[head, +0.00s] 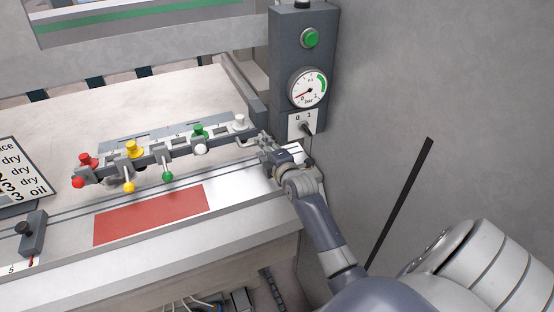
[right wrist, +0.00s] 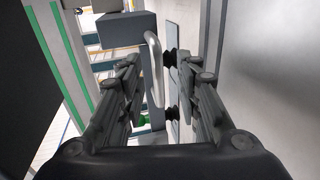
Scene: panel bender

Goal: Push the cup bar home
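The cup bar (head: 108,171) is a long grey bar with red, yellow, green and white knobs, lying aslant on the machine table. Short levers with matching coloured balls stick out along its front. My right gripper (head: 264,146) is at the bar's right end, over the table's right edge. In the right wrist view, my right gripper's fingers (right wrist: 160,84) stand apart, on either side of a pale looped handle (right wrist: 153,68). I see a gap beside the handle and cannot tell of any contact. A grey block (right wrist: 127,29) is behind the handle. My left gripper is out of view.
A dark control box (head: 302,55) with a green button, pressure gauge (head: 309,88) and 0/1 switch stands just beyond my right gripper. A red plate (head: 150,213) lies in front of the bar. A lettered sign (head: 20,172) and a small clamp (head: 33,233) are at left.

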